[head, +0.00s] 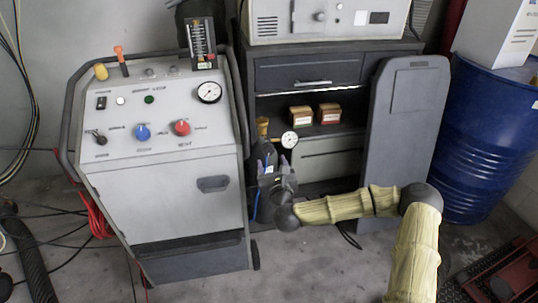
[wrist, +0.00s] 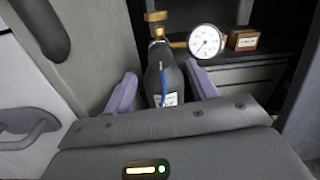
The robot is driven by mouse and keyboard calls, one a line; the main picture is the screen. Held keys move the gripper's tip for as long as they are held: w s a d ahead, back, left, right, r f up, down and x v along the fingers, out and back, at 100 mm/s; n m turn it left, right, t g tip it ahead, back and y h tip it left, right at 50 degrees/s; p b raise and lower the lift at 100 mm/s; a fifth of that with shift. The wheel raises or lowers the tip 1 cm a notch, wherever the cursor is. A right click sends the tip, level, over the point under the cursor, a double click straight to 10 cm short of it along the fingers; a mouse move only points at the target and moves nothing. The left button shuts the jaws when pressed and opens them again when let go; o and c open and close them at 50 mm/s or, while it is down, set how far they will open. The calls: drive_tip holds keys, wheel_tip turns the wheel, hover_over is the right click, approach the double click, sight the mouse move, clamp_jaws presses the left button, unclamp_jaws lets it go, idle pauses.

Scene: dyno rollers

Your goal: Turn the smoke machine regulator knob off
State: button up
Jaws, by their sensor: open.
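A dark gas bottle (wrist: 165,82) with a brass regulator (wrist: 158,32) on top and a round white gauge (wrist: 205,41) stands ahead in the wrist view. A brass-coloured knob (wrist: 155,16) shows at the top of the regulator. In the head view the gauge (head: 289,139) and brass top (head: 262,125) show between the machine and the cabinet. My gripper (head: 272,168) is open and empty just below them. In the wrist view its two purple fingers (wrist: 163,85) appear on either side of the bottle, below the regulator. Whether they touch the bottle I cannot tell.
A grey wheeled machine (head: 165,190) with a blue knob (head: 142,132) and a red knob (head: 182,127) stands left of my gripper. A dark cabinet (head: 330,69) with small boxes (head: 301,114) is behind. A grey panel (head: 408,130) and blue drum (head: 490,150) stand right.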

sight(269, 151)
drive_tip(key=x, duration=0.6)
drive_tip(key=shift+w+b, duration=0.1)
drive_tip(key=shift+b, duration=0.3)
drive_tip(key=c, duration=1)
